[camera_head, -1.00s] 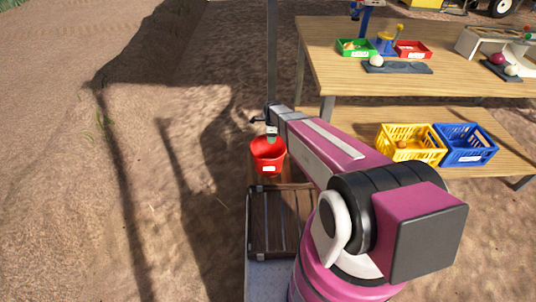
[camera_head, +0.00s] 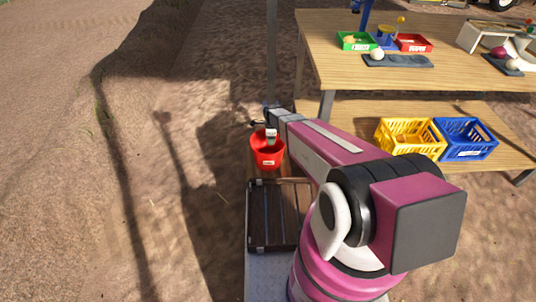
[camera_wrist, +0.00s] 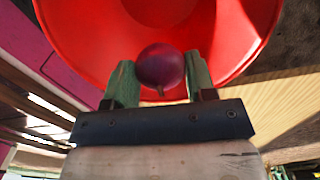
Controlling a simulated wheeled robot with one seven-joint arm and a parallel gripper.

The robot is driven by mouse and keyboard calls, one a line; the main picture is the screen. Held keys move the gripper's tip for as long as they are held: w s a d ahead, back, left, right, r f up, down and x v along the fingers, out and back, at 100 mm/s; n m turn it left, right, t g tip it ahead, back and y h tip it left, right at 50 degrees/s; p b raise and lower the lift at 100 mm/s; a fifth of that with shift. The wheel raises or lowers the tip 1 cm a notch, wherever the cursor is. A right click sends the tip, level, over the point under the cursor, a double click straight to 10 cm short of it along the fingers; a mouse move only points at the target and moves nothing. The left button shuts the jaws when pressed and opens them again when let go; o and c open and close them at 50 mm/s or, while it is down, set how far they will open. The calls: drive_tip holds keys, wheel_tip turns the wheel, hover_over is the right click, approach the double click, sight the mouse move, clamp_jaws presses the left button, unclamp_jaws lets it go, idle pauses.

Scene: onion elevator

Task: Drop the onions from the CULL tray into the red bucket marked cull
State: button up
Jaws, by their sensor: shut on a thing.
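My gripper (camera_wrist: 160,80) has green fingers shut on a dark purple onion (camera_wrist: 161,67), held over the bucket's opening. In the head view my gripper (camera_head: 270,136) is small at the bucket, and the onion cannot be made out there. A red tray (camera_head: 414,43) sits on the upper table; its label is too small to read and its contents are unclear.
A green tray (camera_head: 357,41) and a white onion (camera_head: 377,54) on a dark pad are on the wooden table (camera_head: 450,75). A yellow crate (camera_head: 410,138) and a blue crate (camera_head: 466,140) stand on the lower shelf. A dark slatted crate (camera_head: 278,215) lies in front of the bucket.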

drive_tip(key=o, duration=1)
wheel_tip(320, 180, up, 11)
drive_tip(key=shift+f, duration=0.1)
drive_tip(key=shift+s, duration=0.1)
